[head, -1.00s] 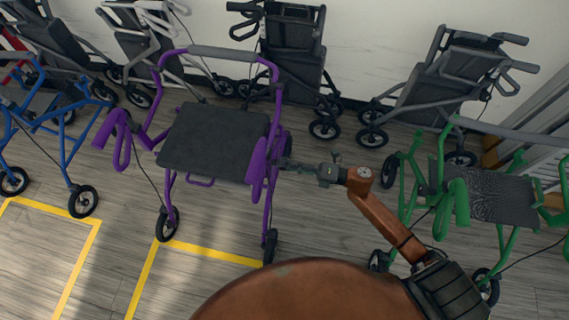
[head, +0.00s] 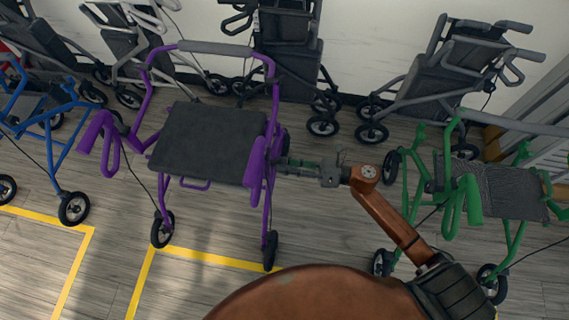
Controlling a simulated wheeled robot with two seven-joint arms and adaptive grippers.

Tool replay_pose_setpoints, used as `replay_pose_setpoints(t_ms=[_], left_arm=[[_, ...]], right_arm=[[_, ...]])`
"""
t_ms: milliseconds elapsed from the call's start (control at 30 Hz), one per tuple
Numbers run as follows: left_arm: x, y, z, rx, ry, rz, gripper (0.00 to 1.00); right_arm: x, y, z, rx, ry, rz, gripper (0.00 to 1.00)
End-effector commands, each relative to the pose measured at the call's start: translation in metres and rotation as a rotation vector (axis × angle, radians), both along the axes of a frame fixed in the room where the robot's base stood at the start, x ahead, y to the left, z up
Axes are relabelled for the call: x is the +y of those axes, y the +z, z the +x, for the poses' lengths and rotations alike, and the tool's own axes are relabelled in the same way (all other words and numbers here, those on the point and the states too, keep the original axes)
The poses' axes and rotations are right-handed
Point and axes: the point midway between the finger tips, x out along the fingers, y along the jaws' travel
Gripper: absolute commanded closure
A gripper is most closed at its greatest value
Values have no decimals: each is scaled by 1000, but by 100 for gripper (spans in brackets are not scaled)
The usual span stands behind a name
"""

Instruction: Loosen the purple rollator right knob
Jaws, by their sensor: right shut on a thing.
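The purple rollator (head: 165,64) stands left of centre, with a dark seat (head: 208,142), a grey backrest bar and purple handles. My right gripper (head: 284,165) reaches in from the right at the rollator's right-hand frame post, just beside the right handle (head: 257,170). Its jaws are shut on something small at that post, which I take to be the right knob. The knob itself is hidden by the fingers and the frame. My left gripper is not in view.
A green rollator (head: 474,205) stands close to the right of my right arm. A blue rollator (head: 60,150) is at the left. Black and grey rollators (head: 425,85) line the back wall.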

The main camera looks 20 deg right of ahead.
Motion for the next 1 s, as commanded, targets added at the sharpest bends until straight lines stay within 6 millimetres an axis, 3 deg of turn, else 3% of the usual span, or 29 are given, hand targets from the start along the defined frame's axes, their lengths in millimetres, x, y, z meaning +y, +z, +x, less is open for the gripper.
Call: replay_pose_setpoints(t_ms=[433, 467, 500, 700, 1000], left_arm=[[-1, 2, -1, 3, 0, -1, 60], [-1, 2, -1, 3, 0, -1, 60], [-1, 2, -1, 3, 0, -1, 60], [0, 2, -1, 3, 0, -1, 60], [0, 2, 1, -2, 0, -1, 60]], right_arm=[[-1, -2, 0, -6, -3, -8, 93], [-1, -2, 0, -6, -3, -8, 68], [-1, -2, 0, -6, -3, -8, 66], [0, -1, 0, -7, -1, -7, 52], [-1, 0, 0, -8, 0, -7, 51]])
